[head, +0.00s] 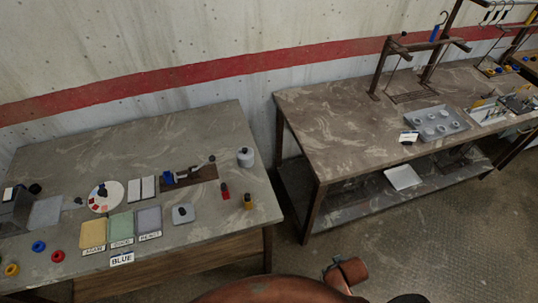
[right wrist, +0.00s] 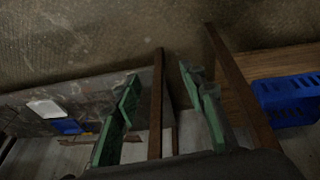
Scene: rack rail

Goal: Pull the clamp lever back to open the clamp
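The clamp (head: 172,177) appears as a small blue and dark fixture on a dark brown board (head: 205,174) on the left table. A thin grey bar with a dark end reaches right from it; this looks like the lever, but it is too small to tell its exact position. My right gripper (right wrist: 160,76) shows in the right wrist view with two green fingers spread apart and nothing held between them. It is away from the clamp, which that view does not show. My left gripper is in neither view.
The left table (head: 140,135) also holds a grey jar (head: 245,157), red and yellow small bottles, coloured mats with labels, a round white dish and rings. A second table (head: 320,125) with a grey tray (head: 435,122) stands right, across a floor gap. A blue crate (right wrist: 288,100) shows in the wrist view.

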